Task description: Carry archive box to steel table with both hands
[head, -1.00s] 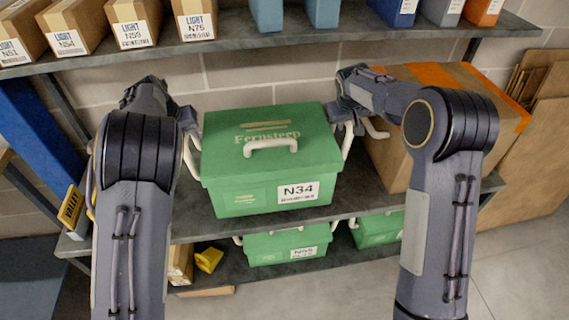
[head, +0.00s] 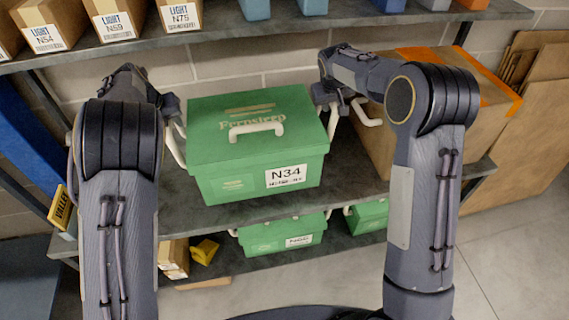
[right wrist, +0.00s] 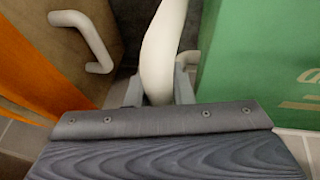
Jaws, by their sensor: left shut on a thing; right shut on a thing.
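The archive box is a green lidded box (head: 220,180) labelled N34, with a white handle on its lid. It is upright over the middle shelf; I cannot tell whether it touches the shelf. My left gripper (head: 172,118) is at its left side, shut on the white side handle (head: 177,150), partly hidden by my arm. My right gripper (head: 336,104) is shut on the right side handle (head: 333,120). In the right wrist view the white handle (right wrist: 163,45) passes between the fingers (right wrist: 160,88), beside the green wall (right wrist: 255,65). The steel table is not in view.
A cardboard box (head: 375,150) with orange tape and a white handle stands close on the right. Green boxes (head: 283,237) sit on the shelf below. The upper shelf (head: 300,30) carries several boxes above.

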